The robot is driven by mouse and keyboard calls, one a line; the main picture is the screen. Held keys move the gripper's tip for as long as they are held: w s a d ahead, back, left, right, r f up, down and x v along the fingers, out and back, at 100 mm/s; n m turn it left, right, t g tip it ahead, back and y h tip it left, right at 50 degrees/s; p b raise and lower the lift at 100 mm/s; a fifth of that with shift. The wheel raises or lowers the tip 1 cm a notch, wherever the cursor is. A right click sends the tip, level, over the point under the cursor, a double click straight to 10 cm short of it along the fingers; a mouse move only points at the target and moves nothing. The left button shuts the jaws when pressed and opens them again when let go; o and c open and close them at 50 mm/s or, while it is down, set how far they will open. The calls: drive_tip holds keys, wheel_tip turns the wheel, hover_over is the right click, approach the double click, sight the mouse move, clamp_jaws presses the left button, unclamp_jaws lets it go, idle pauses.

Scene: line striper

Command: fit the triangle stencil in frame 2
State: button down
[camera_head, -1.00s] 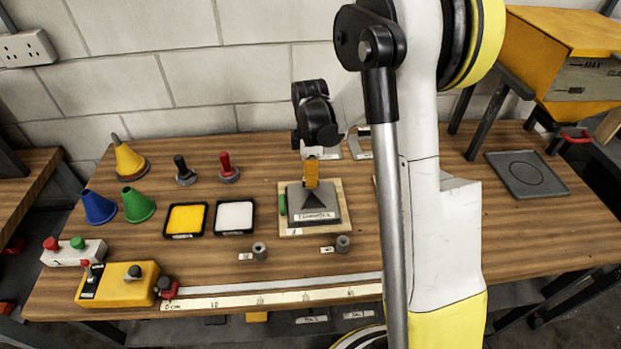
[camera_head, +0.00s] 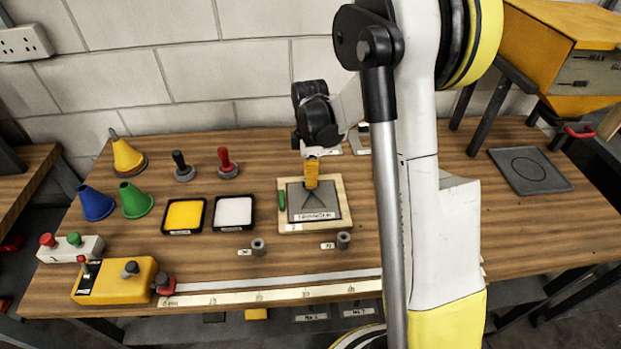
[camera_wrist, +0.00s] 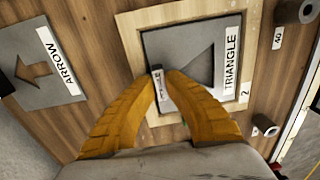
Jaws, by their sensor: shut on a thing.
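The triangle stencil is a grey plate (camera_head: 331,199) with a triangular cut-out and a "TRIANGLE" label; it also shows in the wrist view (camera_wrist: 158,42). It lies within the pale wooden frame 2 (camera_head: 315,228), whose rim and "2" tag show in the wrist view (camera_wrist: 128,38). The plate looks about flat in the frame; whether it is fully seated I cannot tell. My gripper (camera_head: 311,183) points down at the stencil's far edge. In the wrist view its yellow fingertips (camera_wrist: 168,76) are shut on a small upright tab of the stencil, which they partly hide.
The arrow stencil (camera_wrist: 42,84) lies apart from the frame. A green piece (camera_head: 282,200) is at the frame's left rim. Yellow (camera_head: 185,216) and white (camera_head: 233,212) trays stand left. Two grey tubes (camera_head: 258,247) (camera_head: 343,240) stand in front. My arm hides the table's middle right.

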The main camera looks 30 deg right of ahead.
drive_tip(key=shift+f+b, duration=0.25)
drive_tip(key=shift+b, duration=0.05)
idle(0.5)
idle(0.4)
drive_tip(key=c, duration=1.3)
unclamp_jaws()
drive_tip(key=shift+c, duration=0.2)
drive_tip(key=shift+r, duration=0.1)
drive_tip(key=shift+w+d+r+p, duration=0.1)
drive_tip(key=shift+r+p, duration=1.25)
drive_tip(key=shift+r, duration=0.6)
drive_tip(key=shift+w+r+p, duration=0.1)
drive_tip(key=shift+r+p, duration=1.2)
drive_tip(key=shift+r, duration=0.65)
